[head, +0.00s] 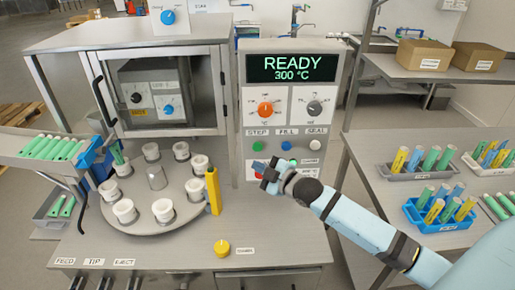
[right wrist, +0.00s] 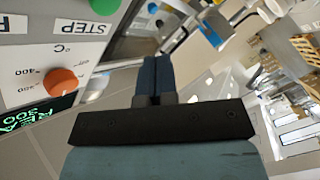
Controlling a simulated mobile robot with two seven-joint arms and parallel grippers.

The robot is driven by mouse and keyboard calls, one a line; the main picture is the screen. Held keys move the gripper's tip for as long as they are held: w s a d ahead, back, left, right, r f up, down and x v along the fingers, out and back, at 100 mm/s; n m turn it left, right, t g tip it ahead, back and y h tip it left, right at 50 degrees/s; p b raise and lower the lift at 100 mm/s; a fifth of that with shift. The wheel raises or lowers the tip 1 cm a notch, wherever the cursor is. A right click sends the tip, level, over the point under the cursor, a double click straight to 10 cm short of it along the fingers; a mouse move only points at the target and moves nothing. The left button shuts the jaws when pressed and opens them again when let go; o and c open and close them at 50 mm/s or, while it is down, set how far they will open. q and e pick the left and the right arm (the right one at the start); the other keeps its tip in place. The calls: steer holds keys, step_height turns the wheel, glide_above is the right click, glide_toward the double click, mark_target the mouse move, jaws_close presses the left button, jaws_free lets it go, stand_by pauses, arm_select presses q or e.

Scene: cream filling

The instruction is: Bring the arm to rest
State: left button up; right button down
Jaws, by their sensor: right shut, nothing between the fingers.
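My right arm (head: 350,215) reaches in from the lower right in the head view. Its gripper (head: 263,172) is in front of the machine's control panel, near the lower buttons, and hides part of them. In the right wrist view the gripper's fingers (right wrist: 155,75) are together with nothing between them. The panel's display (head: 292,68) reads READY 300 °C. Below it are an orange knob (head: 265,108), a grey knob (head: 314,107) and the STEP, FILL and SEAL buttons. My left gripper is not in view.
A round carousel (head: 158,192) with several white cups stands left of the panel, beside a yellow post (head: 213,190). Racks of coloured tubes, including a blue rack (head: 440,222), stand on the right table. Boxes (head: 425,55) sit on the shelf above.

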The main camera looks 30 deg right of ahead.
stand_by(0.4)
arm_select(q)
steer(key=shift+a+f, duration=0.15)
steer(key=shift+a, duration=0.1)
arm_select(e)
steer(key=s+a+f+m+g, duration=0.2)
steer(key=s+a+f+m, duration=0.1)
steer(key=s+a+f, duration=0.2)
steer(key=s+a+f+m+g, duration=0.1)
steer(key=s+a+f+m, duration=0.2)
steer(key=s+f, duration=0.7)
steer(key=s+a+f+m+g+h, duration=0.1)
steer(key=s+a+f+m+g, duration=0.1)
steer(key=s+a+f, duration=0.5)
steer(key=s+f+m, duration=0.1)
steer(key=s, duration=0.2)
steer(key=shift+s+a+m+g, duration=0.2)
steer(key=shift+m+g, duration=0.1)
steer(key=shift+m, duration=0.1)
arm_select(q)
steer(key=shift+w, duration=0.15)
arm_select(e)
steer(key=shift+w, duration=0.1)
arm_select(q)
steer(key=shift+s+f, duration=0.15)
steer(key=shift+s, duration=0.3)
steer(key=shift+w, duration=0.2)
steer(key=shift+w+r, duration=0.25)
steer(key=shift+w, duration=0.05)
